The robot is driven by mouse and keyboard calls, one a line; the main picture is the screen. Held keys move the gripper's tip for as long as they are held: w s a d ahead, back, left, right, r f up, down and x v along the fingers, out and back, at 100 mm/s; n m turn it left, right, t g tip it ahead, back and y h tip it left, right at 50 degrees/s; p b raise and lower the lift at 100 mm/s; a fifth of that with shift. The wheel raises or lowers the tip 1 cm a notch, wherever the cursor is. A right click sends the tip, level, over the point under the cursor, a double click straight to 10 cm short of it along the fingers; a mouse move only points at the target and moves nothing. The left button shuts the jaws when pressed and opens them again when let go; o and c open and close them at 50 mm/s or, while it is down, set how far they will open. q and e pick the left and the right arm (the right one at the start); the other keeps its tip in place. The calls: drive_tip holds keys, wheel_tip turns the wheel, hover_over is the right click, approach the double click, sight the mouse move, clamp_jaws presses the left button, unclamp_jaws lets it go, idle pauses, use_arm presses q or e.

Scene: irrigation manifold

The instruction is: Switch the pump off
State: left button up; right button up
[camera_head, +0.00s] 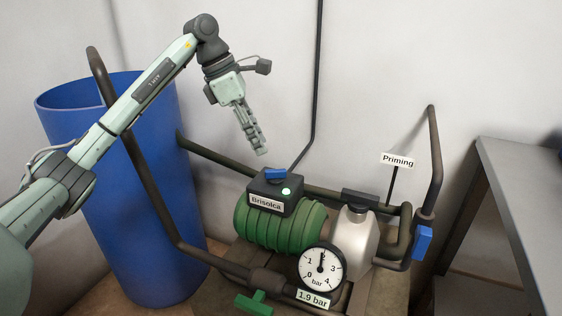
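The pump has a ribbed green motor (282,226) and a pale metal body (353,240). A black switch box (287,189) labelled "Brisolca" sits on the motor. It carries a blue switch (275,174) and a lit green lamp (286,191). A round gauge (321,268) in front reads about 2, with a "1.9 bar" tag (313,298) below it. My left gripper (263,152) points down above the switch box, apart from the blue switch. Its fingers look close together, but I cannot tell if they touch. My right gripper is out of view.
A large blue barrel (150,235) stands at the left. Dark pipes (165,205) run around the pump. A green valve handle (254,303) is at the front, a blue handle (422,243) at the right near a "Priming" sign (397,160). A grey table (520,180) stands far right.

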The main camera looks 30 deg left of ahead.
sight(273, 170)
use_arm(q)
drive_tip(key=x, duration=0.7)
drive_tip(key=shift+d+f, duration=0.2)
drive_tip(key=shift+f, duration=0.05)
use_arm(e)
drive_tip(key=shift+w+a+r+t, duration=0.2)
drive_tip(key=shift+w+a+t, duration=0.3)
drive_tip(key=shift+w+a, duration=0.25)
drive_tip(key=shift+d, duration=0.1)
use_arm(q)
clamp_jaws()
